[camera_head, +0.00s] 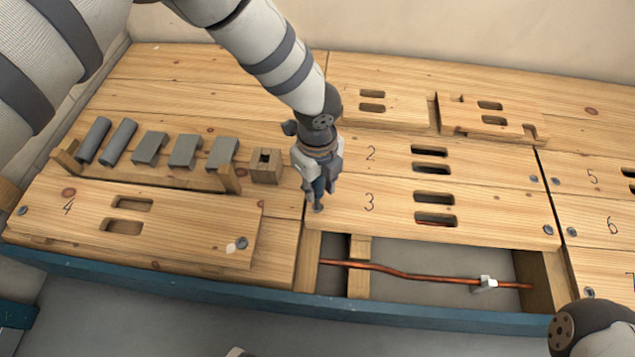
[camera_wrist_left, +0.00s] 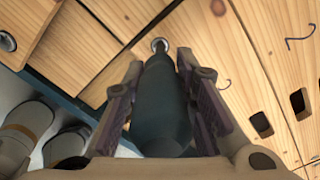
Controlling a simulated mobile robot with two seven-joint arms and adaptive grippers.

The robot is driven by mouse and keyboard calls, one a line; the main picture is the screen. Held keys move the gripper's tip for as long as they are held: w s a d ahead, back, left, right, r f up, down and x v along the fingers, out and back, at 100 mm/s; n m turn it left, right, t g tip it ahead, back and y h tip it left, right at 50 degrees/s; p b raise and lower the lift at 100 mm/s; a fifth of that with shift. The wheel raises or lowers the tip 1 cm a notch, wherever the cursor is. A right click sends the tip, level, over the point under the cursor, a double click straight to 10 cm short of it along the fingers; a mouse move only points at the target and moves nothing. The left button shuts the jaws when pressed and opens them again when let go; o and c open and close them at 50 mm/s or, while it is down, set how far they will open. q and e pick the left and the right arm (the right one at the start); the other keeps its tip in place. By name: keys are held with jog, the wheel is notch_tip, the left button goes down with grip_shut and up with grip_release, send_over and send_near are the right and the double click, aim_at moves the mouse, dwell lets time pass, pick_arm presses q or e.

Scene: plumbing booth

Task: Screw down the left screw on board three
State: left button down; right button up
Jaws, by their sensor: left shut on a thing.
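Board three (camera_head: 385,212), marked "3", lies on the wooden bench top with two slots in it. Its left screw (camera_head: 318,208) is at the board's left end, directly under my left gripper (camera_head: 320,180). That gripper points down and is shut on a dark screwdriver, whose thick dark body (camera_wrist_left: 160,110) shows between the fingers in the left wrist view. The screwdriver's front end reaches the screw head (camera_wrist_left: 159,45); whether it is seated in it I cannot tell. The board's right screw (camera_head: 548,229) shows as a grey head. My right gripper is out of view.
An open bay in front of board three holds a copper pipe (camera_head: 410,274) with a white clip (camera_head: 486,283). Board four (camera_head: 180,215) lies to the left, behind it a rack (camera_head: 150,178) of grey pieces and a small wooden block (camera_head: 266,166). Loose boards (camera_head: 385,107) lie at the back.

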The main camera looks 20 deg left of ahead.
pick_arm(q)
jog(key=shift+r, duration=0.2)
notch_tip(320, 180, up, 8)
jog(key=p, duration=0.4)
jog(key=shift+p, duration=0.3)
jog(key=shift+f, duration=0.15)
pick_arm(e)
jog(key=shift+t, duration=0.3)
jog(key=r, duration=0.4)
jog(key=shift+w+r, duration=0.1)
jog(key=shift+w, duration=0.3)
